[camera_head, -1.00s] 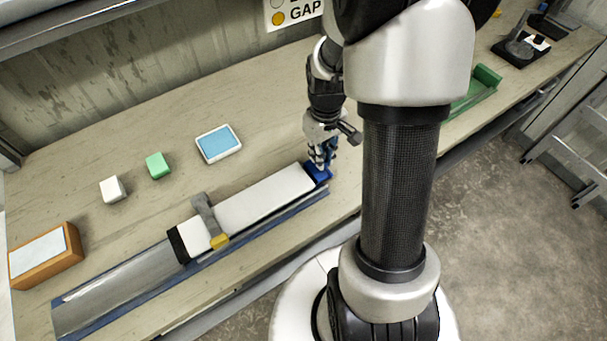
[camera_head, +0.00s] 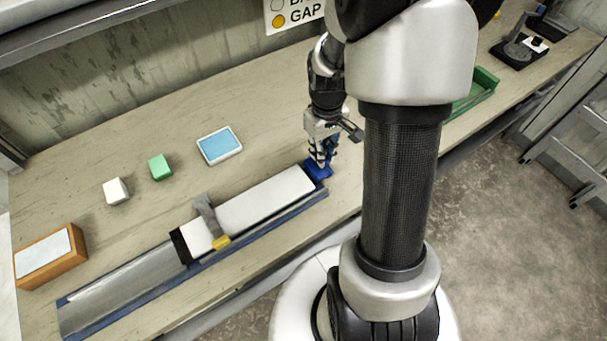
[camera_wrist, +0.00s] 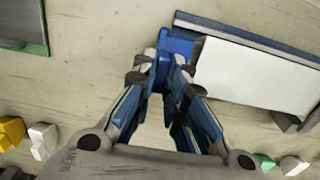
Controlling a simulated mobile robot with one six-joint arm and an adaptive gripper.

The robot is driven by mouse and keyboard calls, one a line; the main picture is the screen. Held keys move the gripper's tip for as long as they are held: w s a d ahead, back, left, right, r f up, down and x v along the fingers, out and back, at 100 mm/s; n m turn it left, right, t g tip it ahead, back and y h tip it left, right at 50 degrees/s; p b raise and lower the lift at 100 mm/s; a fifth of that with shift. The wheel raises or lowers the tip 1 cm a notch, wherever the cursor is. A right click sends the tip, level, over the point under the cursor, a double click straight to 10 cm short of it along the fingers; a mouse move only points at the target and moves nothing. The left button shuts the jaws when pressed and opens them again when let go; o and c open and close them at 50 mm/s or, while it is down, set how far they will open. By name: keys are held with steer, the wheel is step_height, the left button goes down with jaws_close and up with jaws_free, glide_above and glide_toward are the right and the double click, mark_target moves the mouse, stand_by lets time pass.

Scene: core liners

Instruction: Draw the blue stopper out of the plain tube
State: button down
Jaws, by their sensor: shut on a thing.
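The plain white tube (camera_head: 265,200) lies in a long grey trough with blue edges (camera_head: 120,295), with a black cap (camera_head: 181,246) at its left end. The blue stopper (camera_head: 319,170) is at the tube's right end. In the wrist view the stopper (camera_wrist: 178,45) sits against the end of the white tube (camera_wrist: 255,75); any gap between them is too small to tell. My gripper (camera_head: 322,160) points down at the stopper and is shut on it. In the wrist view my fingertips (camera_wrist: 162,75) close around a blue part of it.
A grey strap with a yellow end (camera_head: 211,222) crosses the tube. Behind it on the bench are a white block (camera_head: 116,191), a green block (camera_head: 159,167) and a blue-topped tray (camera_head: 219,146). An orange box (camera_head: 50,257) stands far left. A green tray (camera_head: 480,88) is at right.

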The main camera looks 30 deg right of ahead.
steer(key=shift+r+p, duration=1.55)
steer(key=shift+r, duration=0.55)
steer(key=shift+f, duration=0.1)
